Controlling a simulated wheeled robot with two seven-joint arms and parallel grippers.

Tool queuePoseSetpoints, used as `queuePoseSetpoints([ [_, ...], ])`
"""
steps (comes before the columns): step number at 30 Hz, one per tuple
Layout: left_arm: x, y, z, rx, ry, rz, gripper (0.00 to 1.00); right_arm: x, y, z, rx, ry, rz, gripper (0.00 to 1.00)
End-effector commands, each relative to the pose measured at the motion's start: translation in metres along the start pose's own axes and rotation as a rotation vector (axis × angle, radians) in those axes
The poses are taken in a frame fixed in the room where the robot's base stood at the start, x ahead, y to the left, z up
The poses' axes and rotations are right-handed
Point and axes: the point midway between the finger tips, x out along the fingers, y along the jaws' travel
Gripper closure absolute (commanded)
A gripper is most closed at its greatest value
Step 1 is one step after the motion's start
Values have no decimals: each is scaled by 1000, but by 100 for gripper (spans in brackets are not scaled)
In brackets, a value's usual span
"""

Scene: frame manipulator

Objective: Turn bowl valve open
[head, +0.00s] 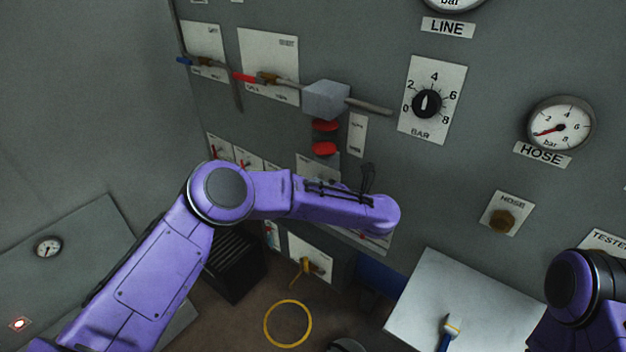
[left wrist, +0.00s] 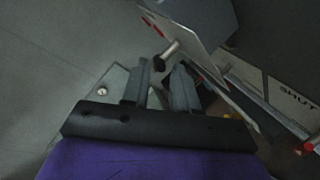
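No label reading "bowl" is legible, so I cannot tell which valve is the bowl valve. In the head view a red-handled valve (head: 262,79) and a blue-handled valve (head: 196,64) sit on upper white plates; a yellow-handled valve (head: 305,267) sits low on the panel. My left arm crosses the panel's middle and its gripper is hidden there. In the left wrist view my left gripper (left wrist: 161,78) is open, its fingers apart. A metal stem with a black tip (left wrist: 166,55) shows just beyond and between the fingertips; contact is not clear. My right gripper is out of view.
A grey block (head: 326,99) with pipes stands out from the panel above my left arm. A white board (head: 440,295) with a brush (head: 449,331) is at lower right. A yellow ring (head: 288,324) lies low. A plate marked SHUT (left wrist: 295,100) is right of my left gripper.

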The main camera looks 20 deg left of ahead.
Motion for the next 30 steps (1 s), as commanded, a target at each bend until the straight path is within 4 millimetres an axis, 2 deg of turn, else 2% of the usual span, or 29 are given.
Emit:
queuePoseSetpoints([
  [3,23,2,0,1,3,1,72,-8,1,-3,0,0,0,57],
  [6,36,1,1,2,0,0,72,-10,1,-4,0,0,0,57],
  [10,43,0,0,3,-2,1,72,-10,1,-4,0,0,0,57],
  [16,43,0,0,3,-3,0,72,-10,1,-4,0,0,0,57],
  [17,43,0,0,3,-3,0,78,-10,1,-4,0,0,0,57],
  [18,43,0,0,4,-3,0,91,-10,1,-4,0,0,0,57],
  [19,43,0,0,4,-3,0,100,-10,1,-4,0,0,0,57],
  [23,43,-1,0,5,-4,2,100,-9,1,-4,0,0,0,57],
  [26,43,-6,-3,18,-30,33,100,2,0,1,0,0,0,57],
  [30,44,-11,-7,58,-121,157,100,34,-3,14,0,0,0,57],
])
